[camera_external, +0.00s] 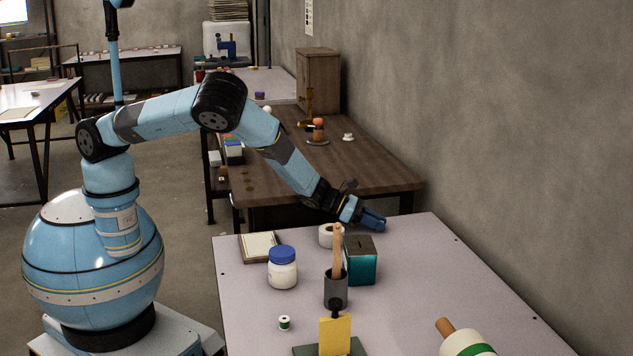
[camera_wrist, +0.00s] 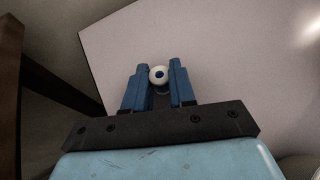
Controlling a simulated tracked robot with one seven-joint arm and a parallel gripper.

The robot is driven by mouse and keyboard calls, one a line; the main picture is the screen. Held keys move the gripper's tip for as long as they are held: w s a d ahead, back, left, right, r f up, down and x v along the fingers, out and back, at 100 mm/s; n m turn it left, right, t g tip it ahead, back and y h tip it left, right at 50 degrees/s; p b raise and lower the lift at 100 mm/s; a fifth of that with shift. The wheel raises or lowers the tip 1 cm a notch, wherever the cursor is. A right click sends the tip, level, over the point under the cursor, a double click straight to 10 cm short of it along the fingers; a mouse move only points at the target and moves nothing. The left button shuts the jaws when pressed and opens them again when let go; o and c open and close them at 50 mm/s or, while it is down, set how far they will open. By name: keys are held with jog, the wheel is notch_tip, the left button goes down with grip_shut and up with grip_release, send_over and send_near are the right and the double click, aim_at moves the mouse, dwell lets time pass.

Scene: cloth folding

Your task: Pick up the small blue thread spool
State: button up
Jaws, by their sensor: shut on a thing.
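My gripper (camera_external: 375,221) is over the far edge area of the pale table (camera_external: 400,320), reaching down from the left. In the wrist view its two blue fingers (camera_wrist: 159,82) are closed on a small round spool (camera_wrist: 159,74). The spool shows a white ring-shaped end with a dark centre, held between the fingertips. Its thread colour is mostly hidden by the fingers. In the external view I cannot make out the spool at the fingers. Whether it touches the table is hard to tell.
Close by on the pale table stand a white tape roll (camera_external: 326,236), a teal box (camera_external: 361,262), a dark cup (camera_external: 335,290) with a wooden stick, and a blue-lidded jar (camera_external: 282,268). A green spool (camera_external: 284,323) is nearer. A brown workbench (camera_external: 372,165) stands behind.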

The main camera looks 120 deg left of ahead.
grip_shut()
jog(key=shift+r, duration=0.1)
